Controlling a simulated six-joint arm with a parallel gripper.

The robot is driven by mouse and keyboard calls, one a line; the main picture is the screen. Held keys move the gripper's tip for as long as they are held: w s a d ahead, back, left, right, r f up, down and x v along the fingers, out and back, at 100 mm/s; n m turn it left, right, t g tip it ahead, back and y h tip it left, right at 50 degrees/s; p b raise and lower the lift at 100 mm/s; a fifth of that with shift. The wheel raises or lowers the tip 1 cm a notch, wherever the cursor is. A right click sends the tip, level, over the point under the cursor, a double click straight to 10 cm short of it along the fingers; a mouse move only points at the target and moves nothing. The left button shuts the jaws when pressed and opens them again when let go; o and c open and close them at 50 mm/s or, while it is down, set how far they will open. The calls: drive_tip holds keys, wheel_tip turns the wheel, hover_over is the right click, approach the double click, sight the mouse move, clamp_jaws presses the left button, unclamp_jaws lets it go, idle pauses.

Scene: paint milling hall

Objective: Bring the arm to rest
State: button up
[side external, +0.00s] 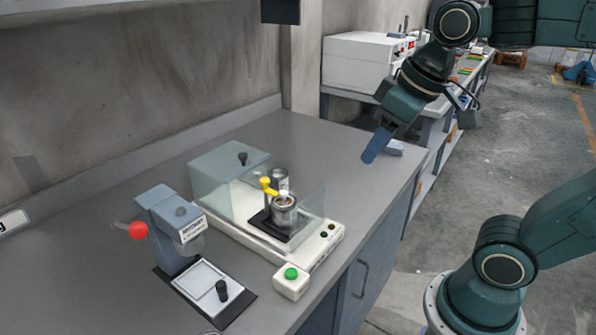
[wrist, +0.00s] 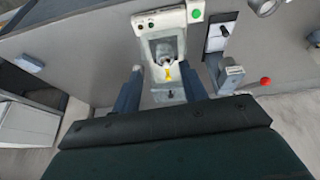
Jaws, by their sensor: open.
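My gripper (side external: 377,145) is raised above the far right end of the grey bench (side external: 130,262), clear of everything on it. In the wrist view my gripper (wrist: 165,88) shows two blue fingers spread wide apart with nothing between them. The fingers frame the white machine far below them. In the side view the gripper's fingers overlap, so only one blue finger shows clearly.
A white machine (side external: 250,238) with a clear cover (side external: 222,180) holds a metal can (side external: 284,212). Near it are a green-button box (side external: 291,281) and a press with a red knob (side external: 138,230). A white cabinet (side external: 358,62) stands behind. The floor at right is open.

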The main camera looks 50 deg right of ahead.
idle(0.3)
drive_tip(key=shift+m+t, duration=0.3)
drive_tip(key=shift+t, duration=0.2)
drive_tip(key=s+f, duration=0.2)
drive_tip(key=s, duration=0.1)
drive_tip(key=s+f, duration=0.1)
drive_tip(key=shift+s, duration=0.35)
